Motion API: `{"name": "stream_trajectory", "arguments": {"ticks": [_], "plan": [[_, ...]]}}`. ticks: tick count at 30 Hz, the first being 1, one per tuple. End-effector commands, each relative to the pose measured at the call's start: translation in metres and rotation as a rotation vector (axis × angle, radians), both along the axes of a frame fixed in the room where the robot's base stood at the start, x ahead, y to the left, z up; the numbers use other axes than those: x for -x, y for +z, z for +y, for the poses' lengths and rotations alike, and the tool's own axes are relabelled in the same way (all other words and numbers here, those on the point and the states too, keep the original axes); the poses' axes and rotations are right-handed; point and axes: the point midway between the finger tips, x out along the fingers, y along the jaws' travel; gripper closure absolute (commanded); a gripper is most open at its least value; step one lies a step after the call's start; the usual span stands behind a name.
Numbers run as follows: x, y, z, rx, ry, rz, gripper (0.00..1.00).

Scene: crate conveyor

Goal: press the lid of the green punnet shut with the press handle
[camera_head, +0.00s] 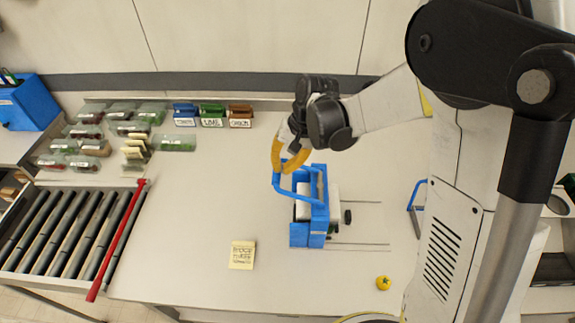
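The blue press (309,232) stands on the bench in the middle of the view. Its blue press handle (279,188) is a loop that rises to the upper left. My gripper (283,170) has yellow fingers that come down from above to the upper end of the handle. The fingertips overlap the handle bar, but I cannot tell whether they grip it. A small dark green patch (333,228) shows at the right side of the press. It may be part of the green punnet, which is mostly hidden by the press. The lid cannot be made out.
Several lidded punnets (91,117) stand at the back left. Blue, green and brown labelled bins (212,115) stand at the back. A roller conveyor (68,230) with a red bar (117,240) lies left. A yellow note (242,255) and a small yellow item (383,282) lie in front.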

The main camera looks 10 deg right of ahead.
Motion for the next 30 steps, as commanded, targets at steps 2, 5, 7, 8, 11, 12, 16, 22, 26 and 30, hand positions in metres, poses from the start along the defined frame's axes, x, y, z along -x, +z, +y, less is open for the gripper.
{"name": "stream_trajectory", "arguments": {"ticks": [2,5,7,8,11,12,16,22,26,30], "plan": [[-0.001,-0.012,0.008,0.067,0.006,0.013,1.00],[-0.002,-0.024,0.013,0.155,0.006,0.029,1.00],[-0.003,-0.031,0.015,0.207,0.004,0.039,1.00],[-0.003,-0.034,0.015,0.201,0.001,0.039,1.00],[-0.004,-0.044,0.018,0.199,0.000,0.039,1.00],[-0.004,-0.047,0.019,0.198,0.000,0.039,1.00],[-0.004,-0.057,0.021,0.197,0.000,0.038,1.00],[-0.004,-0.066,0.023,0.197,0.000,0.039,1.00],[-0.004,-0.070,0.023,0.197,0.000,0.039,1.00],[-0.004,-0.071,0.023,0.197,0.000,0.039,1.00]]}}
